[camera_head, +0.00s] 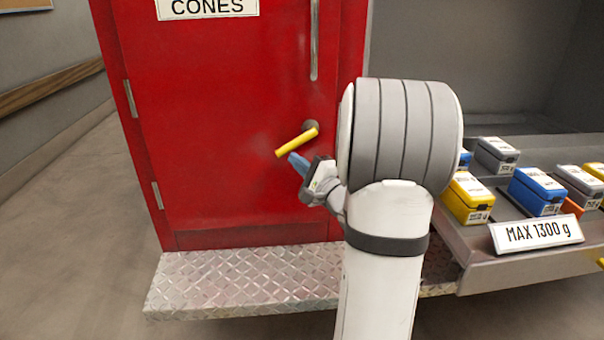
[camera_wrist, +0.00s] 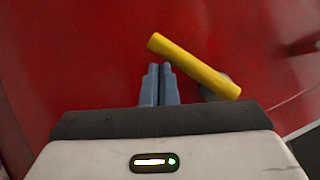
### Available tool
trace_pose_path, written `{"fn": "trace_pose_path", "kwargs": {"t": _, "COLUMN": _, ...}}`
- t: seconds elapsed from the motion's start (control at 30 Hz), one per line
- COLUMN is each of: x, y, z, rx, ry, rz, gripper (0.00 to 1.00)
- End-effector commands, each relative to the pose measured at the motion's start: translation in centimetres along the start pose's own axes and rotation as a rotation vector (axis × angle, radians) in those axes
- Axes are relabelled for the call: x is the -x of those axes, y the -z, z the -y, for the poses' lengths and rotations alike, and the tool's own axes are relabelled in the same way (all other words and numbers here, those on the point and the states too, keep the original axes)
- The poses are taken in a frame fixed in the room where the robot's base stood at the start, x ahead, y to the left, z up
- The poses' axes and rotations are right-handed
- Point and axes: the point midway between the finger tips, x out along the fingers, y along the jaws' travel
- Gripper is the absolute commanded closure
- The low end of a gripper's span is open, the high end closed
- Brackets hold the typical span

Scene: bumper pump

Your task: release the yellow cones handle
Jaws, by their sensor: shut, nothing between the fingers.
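The yellow cones handle (camera_head: 297,142) is a short bar on a dark round mount on the red door (camera_head: 225,110), under the CONES sign. It slants down to the left from its mount. My gripper (camera_head: 294,158) is just below the handle in the head view. In the wrist view, my gripper (camera_wrist: 158,70) has its blue-grey fingertips together with nothing between them. The yellow handle (camera_wrist: 194,66) slants across ahead of the fingers and to their right, outside them. I cannot tell whether a fingertip touches it. The door looks closed.
A diamond-plate step (camera_head: 235,282) runs below the door. On the right, an open drawer (camera_head: 480,262) marked MAX 1300 g holds several yellow, blue and grey boxes. A vertical grey bar (camera_head: 314,40) is on the door above the handle. Floor on the left is clear.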

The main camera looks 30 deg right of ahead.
Motion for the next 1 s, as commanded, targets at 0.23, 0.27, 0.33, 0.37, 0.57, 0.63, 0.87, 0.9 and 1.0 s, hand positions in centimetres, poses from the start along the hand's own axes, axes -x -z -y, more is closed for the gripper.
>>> {"fn": "trace_pose_path", "kwargs": {"t": 0.23, "x": -0.6, "y": -0.9, "z": 0.3, "rx": 0.004, "ry": 0.004, "rz": -0.006, "gripper": 1.0}}
{"fn": "trace_pose_path", "kwargs": {"t": 0.27, "x": -0.6, "y": -1.1, "z": 0.3, "rx": 0.004, "ry": 0.004, "rz": -0.006, "gripper": 1.0}}
{"fn": "trace_pose_path", "kwargs": {"t": 0.33, "x": -0.8, "y": -1.4, "z": 0.6, "rx": 0.005, "ry": 0.004, "rz": -0.007, "gripper": 1.0}}
{"fn": "trace_pose_path", "kwargs": {"t": 0.37, "x": -0.9, "y": -1.5, "z": 0.7, "rx": 0.004, "ry": 0.005, "rz": -0.007, "gripper": 1.0}}
{"fn": "trace_pose_path", "kwargs": {"t": 0.57, "x": -1.3, "y": -2.1, "z": 1.2, "rx": 0.004, "ry": 0.005, "rz": -0.009, "gripper": 1.0}}
{"fn": "trace_pose_path", "kwargs": {"t": 0.63, "x": -1.4, "y": -2.3, "z": 1.4, "rx": 0.004, "ry": 0.004, "rz": -0.01, "gripper": 1.0}}
{"fn": "trace_pose_path", "kwargs": {"t": 0.87, "x": -1.7, "y": -2.7, "z": 1.9, "rx": 0.003, "ry": 0.004, "rz": -0.01, "gripper": 1.0}}
{"fn": "trace_pose_path", "kwargs": {"t": 0.9, "x": -1.7, "y": -2.7, "z": 1.9, "rx": 0.003, "ry": 0.003, "rz": -0.011, "gripper": 1.0}}
{"fn": "trace_pose_path", "kwargs": {"t": 1.0, "x": -1.7, "y": -2.7, "z": 2.0, "rx": 0.003, "ry": 0.003, "rz": -0.011, "gripper": 1.0}}
